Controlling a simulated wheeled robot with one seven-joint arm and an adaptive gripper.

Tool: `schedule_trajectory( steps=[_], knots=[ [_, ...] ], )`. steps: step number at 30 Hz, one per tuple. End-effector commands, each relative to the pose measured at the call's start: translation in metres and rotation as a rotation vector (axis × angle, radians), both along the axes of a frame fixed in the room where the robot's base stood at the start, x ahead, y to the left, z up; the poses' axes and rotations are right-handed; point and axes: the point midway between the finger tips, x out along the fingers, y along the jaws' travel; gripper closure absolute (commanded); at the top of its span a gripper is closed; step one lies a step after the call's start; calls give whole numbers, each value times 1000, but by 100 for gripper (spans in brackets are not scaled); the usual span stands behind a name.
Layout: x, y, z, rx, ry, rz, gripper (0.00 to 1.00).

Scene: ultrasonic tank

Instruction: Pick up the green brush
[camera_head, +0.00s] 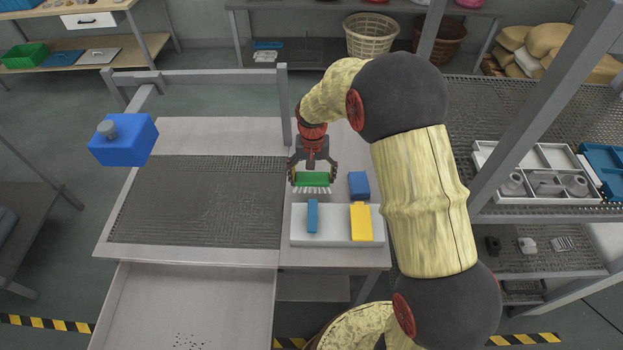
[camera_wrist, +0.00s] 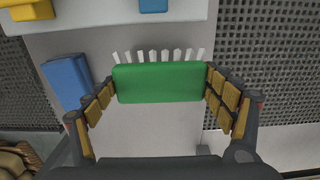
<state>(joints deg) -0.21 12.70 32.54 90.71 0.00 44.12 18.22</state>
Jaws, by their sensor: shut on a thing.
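The green brush (camera_head: 312,179) has a green block back and a row of white bristles. In the head view it hangs between the fingers of my gripper (camera_head: 312,176), bristles pointing down toward the white tray. In the wrist view the green brush (camera_wrist: 158,82) spans between the padded fingers of my gripper (camera_wrist: 158,92), which are shut on its two ends. I cannot tell exactly how high it is above the table.
A white tray (camera_head: 337,239) in front carries a blue block (camera_head: 312,216) and a yellow scraper-like piece (camera_head: 361,222). Another blue block (camera_head: 359,185) lies right of my gripper. A mesh panel (camera_head: 205,200) lies to the left. A grey post (camera_head: 283,105) stands behind left.

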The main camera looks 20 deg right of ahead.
Motion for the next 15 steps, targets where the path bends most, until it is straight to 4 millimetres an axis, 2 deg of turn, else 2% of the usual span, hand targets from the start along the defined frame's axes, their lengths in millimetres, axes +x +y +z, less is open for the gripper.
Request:
schedule_trajectory(
  steps=[1, 6, 15],
  knots=[
    [-9, 2, 17, 0, -5, 1, 44],
    [-43, 6, 51, 0, -2, 2, 44],
    [-98, 13, 74, 0, -3, 1, 44]
  ],
)
